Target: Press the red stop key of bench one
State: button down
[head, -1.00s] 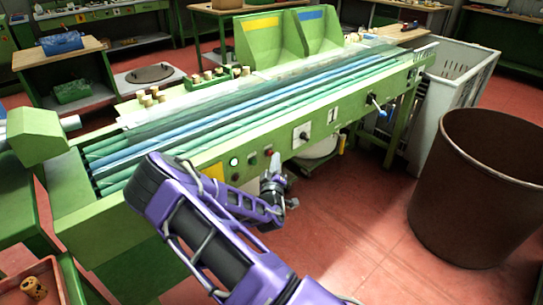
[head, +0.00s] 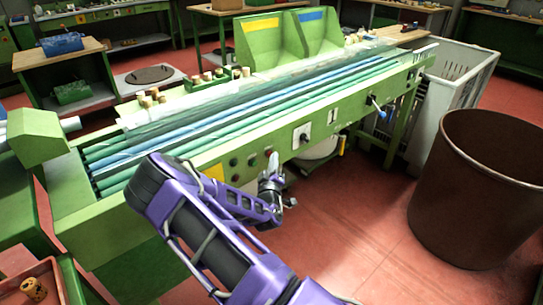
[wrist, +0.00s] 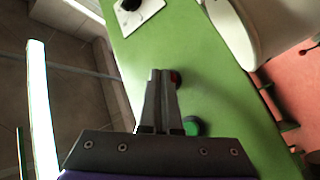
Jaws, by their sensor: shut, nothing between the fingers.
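Bench one is the long green machine (head: 110,215) with the number 1 plate (head: 333,115). The red stop key (head: 268,152) is on its front panel, with the green key (head: 252,160) to its left. In the wrist view the red key (wrist: 176,77) shows at the right edge of my fingertips, partly hidden by them; the green key (wrist: 193,126) is lower right. My gripper (head: 272,162) is shut and empty, its tips at the red key (wrist: 163,74). I cannot tell whether they touch it. A round lamp (head: 234,161) left of the keys looks dark.
A rotary switch plate (head: 302,136) sits right of the keys, and a blue-tipped crank handle (head: 381,113) is further right. A brown bin (head: 475,200) and a white crate (head: 450,85) stand at right. The red floor before the bench is clear.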

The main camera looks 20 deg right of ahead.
dwell(0.3)
jog(key=shift+s+d, duration=0.3)
jog(key=shift+s, duration=0.45)
jog(key=shift+s+d, duration=0.3)
jog(key=shift+s, duration=0.5)
jog(key=shift+s+d, duration=0.25)
jog(key=shift+s, duration=0.55)
jog(key=shift+s+d, duration=0.3)
jog(key=shift+s, duration=0.5)
